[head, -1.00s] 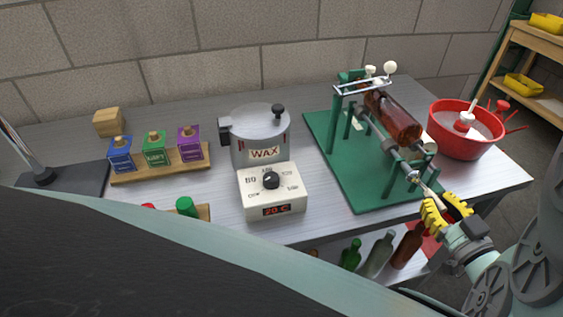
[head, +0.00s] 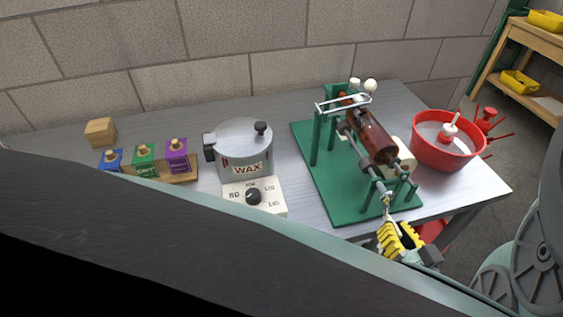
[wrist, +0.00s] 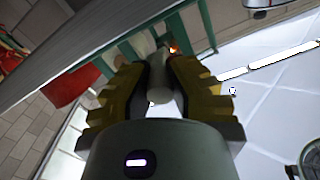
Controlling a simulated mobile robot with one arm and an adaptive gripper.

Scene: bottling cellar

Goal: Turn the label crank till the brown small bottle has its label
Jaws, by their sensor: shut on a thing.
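The brown bottle (head: 372,135) lies tilted on its side in the green label stand (head: 325,180), in the head view. A pale cream piece (head: 401,152) shows by its lower right side; I cannot tell whether it is stuck to the glass. The crank (head: 387,201) is at the near end of the stand. My gripper (head: 393,232), with yellow fingers, is just below it at the table's front edge. In the wrist view the fingers (wrist: 160,88) are shut on the pale crank handle (wrist: 160,82). They hide part of the handle.
A grey wax pot (head: 243,148) with a dial box stands left of the stand. A red bowl (head: 440,155) is close on the right. Several coloured label boxes (head: 144,158) and a wooden block (head: 100,131) are at the left. My own body covers the lower foreground.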

